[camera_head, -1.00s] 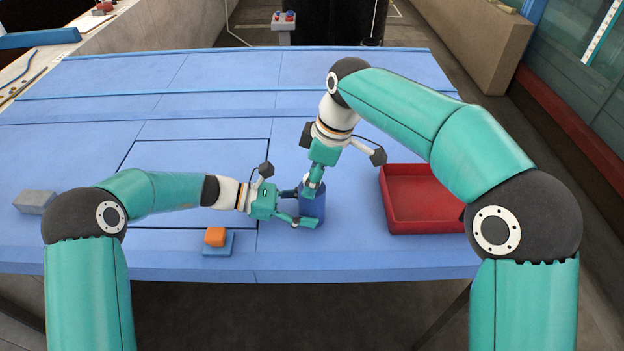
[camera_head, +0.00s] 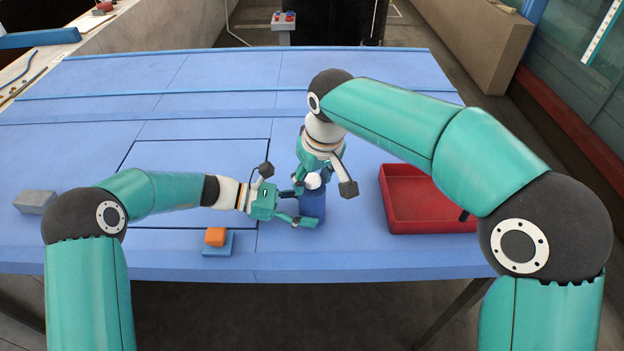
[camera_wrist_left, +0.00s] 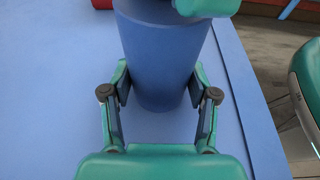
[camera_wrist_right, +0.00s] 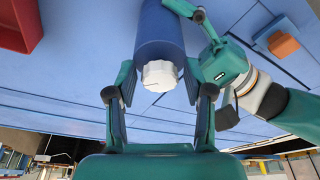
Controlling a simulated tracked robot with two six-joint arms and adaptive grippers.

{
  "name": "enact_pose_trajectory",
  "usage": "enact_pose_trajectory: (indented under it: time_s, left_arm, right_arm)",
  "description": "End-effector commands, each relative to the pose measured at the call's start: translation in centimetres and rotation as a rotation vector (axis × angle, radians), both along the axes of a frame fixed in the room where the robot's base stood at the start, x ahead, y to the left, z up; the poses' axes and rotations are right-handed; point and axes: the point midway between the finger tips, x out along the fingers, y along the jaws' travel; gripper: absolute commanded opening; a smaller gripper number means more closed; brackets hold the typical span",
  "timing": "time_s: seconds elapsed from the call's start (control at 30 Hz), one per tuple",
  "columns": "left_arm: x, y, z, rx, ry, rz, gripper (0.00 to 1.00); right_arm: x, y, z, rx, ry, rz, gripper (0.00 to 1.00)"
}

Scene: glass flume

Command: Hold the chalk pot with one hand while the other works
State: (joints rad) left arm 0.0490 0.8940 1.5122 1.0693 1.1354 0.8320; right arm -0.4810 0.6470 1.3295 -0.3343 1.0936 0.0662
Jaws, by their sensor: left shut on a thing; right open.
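The chalk pot (camera_head: 312,206) is a blue cylinder standing upright on the blue table, with a white ridged knob (camera_head: 313,181) on top. My left gripper (camera_head: 299,206) is shut on the pot low on its side; in the left wrist view the fingers flank the pot (camera_wrist_left: 160,60). My right gripper (camera_head: 304,183) is open by the top of the pot, pointing down. In the right wrist view its fingers (camera_wrist_right: 160,92) stand apart on either side of the white knob (camera_wrist_right: 159,76), with gaps visible. Part of the knob is hidden in the head view.
A red tray (camera_head: 430,227) lies on the table right of the pot and looks empty. An orange block (camera_head: 215,236) sits on a blue pad (camera_head: 219,250) at the front edge. A grey block (camera_head: 35,202) lies at far left. The table behind is clear.

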Motion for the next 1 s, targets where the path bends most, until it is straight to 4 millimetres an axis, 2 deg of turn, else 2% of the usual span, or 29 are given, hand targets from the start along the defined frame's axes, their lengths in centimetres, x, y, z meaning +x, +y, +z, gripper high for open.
enact_pose_trajectory:
  time_s: [0.03,0.23,0.27,0.43,0.53,1.0]
  left_arm:
    - [-0.01,0.0,-0.02,0.0,0.0,0.0,0.4]
    - [-0.01,-0.01,-0.03,0.0,0.0,0.0,0.4]
    - [-0.01,-0.01,-0.03,0.0,0.0,0.0,0.4]
    - [-0.01,0.0,-0.02,0.0,0.0,0.0,0.4]
    - [-0.01,-0.01,-0.03,0.0,0.0,0.0,0.4]
    - [-0.02,-0.02,-0.01,0.0,0.0,-0.001,0.4]
  right_arm:
    - [0.01,-0.01,-0.01,0.0,0.0,0.0,0.5]
    - [0.0,-0.01,-0.02,0.0,0.001,0.001,0.17]
    - [0.0,-0.01,-0.02,0.0,0.001,0.001,0.16]
    - [0.03,-0.03,-0.03,0.0,0.001,0.022,0.15]
    - [0.09,-0.11,-0.05,0.0,0.001,0.095,0.15]
    - [0.3,-0.18,-0.11,0.001,0.003,0.706,0.15]
